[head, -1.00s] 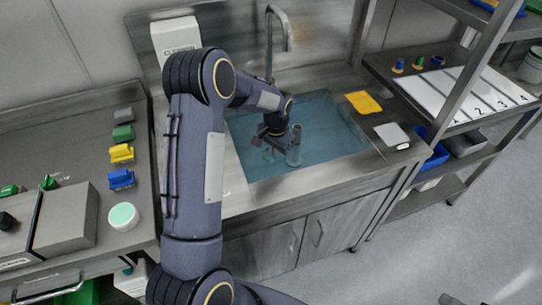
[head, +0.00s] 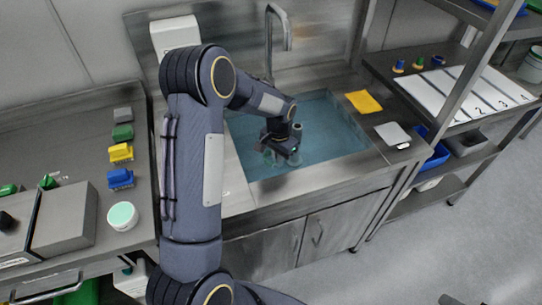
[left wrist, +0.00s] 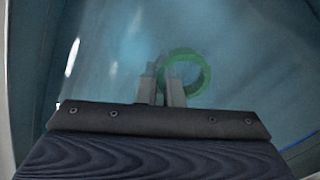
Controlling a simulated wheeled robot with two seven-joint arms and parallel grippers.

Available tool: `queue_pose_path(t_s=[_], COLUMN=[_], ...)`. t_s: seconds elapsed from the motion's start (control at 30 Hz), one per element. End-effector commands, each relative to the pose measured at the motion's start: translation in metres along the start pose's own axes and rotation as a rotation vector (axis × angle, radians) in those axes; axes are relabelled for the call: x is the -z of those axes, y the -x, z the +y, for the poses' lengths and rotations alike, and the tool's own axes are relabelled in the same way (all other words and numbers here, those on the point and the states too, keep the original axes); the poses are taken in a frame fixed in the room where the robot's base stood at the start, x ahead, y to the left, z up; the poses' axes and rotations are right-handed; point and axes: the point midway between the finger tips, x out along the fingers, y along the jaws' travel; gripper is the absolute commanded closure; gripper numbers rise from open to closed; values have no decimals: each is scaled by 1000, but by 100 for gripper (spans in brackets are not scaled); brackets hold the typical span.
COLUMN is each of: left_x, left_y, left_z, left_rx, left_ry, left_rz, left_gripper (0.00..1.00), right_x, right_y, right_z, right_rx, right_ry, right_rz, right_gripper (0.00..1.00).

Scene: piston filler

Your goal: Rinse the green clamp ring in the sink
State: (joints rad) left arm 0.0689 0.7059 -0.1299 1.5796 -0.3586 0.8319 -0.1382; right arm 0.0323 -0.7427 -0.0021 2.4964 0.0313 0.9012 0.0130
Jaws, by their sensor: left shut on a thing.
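The green clamp ring (left wrist: 206,74) shows in the left wrist view, tinted by the bluish water of the sink. My left gripper (left wrist: 167,84) is shut on the ring's near left side. In the head view, my left gripper (head: 275,156) points down into the sink (head: 335,143), its fingers blurred by the water. I cannot make out the ring in the head view. The tap (head: 270,45) arches over the back of the sink. My right gripper is not in view.
A yellow cloth (head: 363,102) and a white-grey pad (head: 392,134) lie right of the sink. A shelf rack post (head: 462,80) rises at right.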

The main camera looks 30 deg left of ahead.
Motion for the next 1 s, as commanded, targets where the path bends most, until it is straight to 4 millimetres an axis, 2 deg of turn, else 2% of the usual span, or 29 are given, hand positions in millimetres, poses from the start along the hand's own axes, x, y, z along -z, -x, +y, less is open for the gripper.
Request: queue_pose_path(t_s=[0.67, 1.0], left_x=[6, 6], left_y=[2, 24], left_z=[-10, -11], left_rx=[0, 0], left_ry=[-1, 0], left_rz=[0, 1], left_gripper=[100, 100], right_x=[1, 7], right_y=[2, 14], right_z=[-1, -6], right_rx=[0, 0], right_ry=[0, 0], right_rz=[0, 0], right_gripper=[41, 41])
